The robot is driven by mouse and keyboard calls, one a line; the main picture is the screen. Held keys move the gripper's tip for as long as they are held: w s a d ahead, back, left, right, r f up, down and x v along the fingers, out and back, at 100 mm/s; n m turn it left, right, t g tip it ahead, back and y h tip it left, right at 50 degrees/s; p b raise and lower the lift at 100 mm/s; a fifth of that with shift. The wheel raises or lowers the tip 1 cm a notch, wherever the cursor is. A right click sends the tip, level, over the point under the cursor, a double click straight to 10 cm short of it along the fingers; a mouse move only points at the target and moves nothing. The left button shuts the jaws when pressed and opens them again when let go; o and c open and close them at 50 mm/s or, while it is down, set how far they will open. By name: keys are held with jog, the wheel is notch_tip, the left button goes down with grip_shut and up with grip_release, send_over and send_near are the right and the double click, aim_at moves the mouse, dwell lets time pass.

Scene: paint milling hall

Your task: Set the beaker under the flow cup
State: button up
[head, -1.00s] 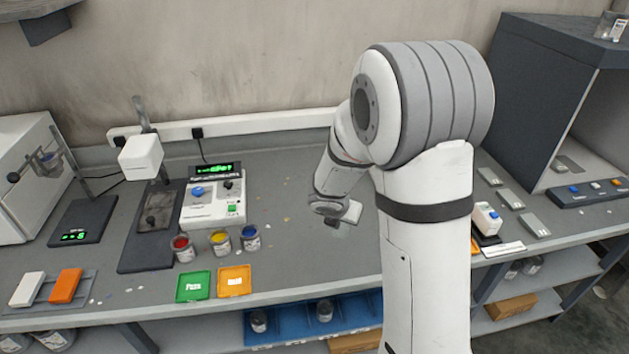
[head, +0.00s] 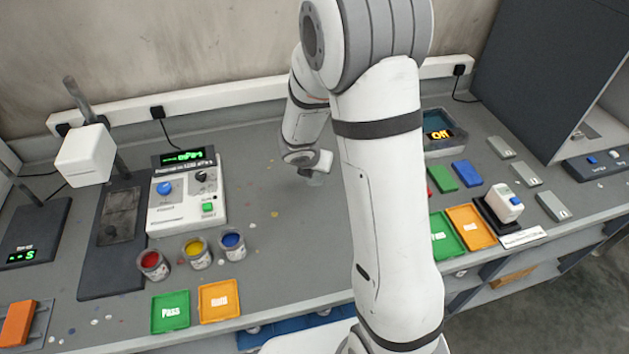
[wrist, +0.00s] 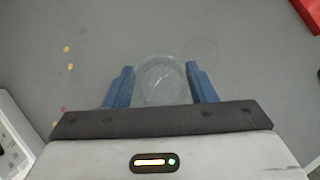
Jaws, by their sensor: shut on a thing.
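My gripper (wrist: 161,78) is shut on a clear glass beaker (wrist: 162,92), which sits between its two blue fingers in the wrist view. In the head view my gripper (head: 318,163) is over the middle of the bench, with the pale beaker faint beneath it (head: 313,181). Whether the beaker touches the bench is not clear. A dark stand base with a green display (head: 32,240) is at the far left. The flow cup itself is not in view now.
A white control box (head: 187,195) and a white-headed mixer (head: 84,156) stand left of my gripper. Red, yellow and blue paint pots (head: 198,252) and green and orange trays (head: 219,300) line the front. A white device (head: 503,203) is right. Bench between is mostly clear.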

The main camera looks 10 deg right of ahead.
aim_at(317, 179)
notch_tip(317, 179, down, 2)
jog(key=shift+d+f, duration=0.1)
jog(key=shift+d, duration=0.05)
jog(key=shift+f+b, duration=0.85)
jog(key=shift+f, duration=0.7)
jog(key=shift+f, duration=0.1)
jog(key=shift+f+b, duration=0.15)
jog(key=shift+b, duration=0.15)
jog(key=o, duration=1)
jog(key=shift+c, duration=0.2)
